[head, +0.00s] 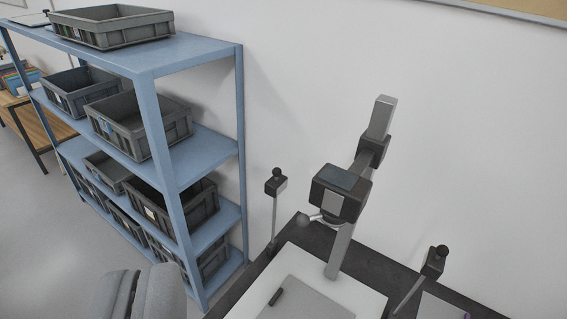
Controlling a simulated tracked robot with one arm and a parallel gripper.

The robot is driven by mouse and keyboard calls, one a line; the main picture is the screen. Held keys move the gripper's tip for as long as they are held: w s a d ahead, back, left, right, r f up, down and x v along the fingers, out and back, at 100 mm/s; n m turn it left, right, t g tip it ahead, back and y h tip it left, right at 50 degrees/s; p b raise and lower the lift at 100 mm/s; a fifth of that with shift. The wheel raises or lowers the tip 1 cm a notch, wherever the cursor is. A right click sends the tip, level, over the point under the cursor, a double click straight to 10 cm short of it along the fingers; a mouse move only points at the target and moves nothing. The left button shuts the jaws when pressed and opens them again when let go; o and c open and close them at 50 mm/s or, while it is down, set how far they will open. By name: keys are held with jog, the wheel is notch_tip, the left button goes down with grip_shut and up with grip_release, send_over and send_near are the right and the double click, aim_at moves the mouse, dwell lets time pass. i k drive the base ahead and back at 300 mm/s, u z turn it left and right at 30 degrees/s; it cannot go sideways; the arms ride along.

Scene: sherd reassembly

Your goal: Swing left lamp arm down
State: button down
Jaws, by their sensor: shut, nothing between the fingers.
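A copy stand with a grey post (340,252) stands on the dark table. A black box-shaped head (340,192) with a grey ball knob (304,222) on its left side is carried on the post. The left lamp arm (275,187) is a thin, near-upright rod with a black block and a ball on top, at the table's left back edge. The right lamp arm (433,264) has a similar black block and ball. I cannot make out my gripper in this view.
A white board (362,300) bearing a grey sheet and a small dark bar lies on the table (376,268). A blue shelf (190,55) with several grey bins stands at left. A grey rounded, padded-looking shape (165,292) sits at the lower left.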

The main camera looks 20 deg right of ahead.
aim_at(275, 184)
jog(key=z, duration=0.35)
jog(key=i, duration=1.2)
jog(key=u, duration=0.45)
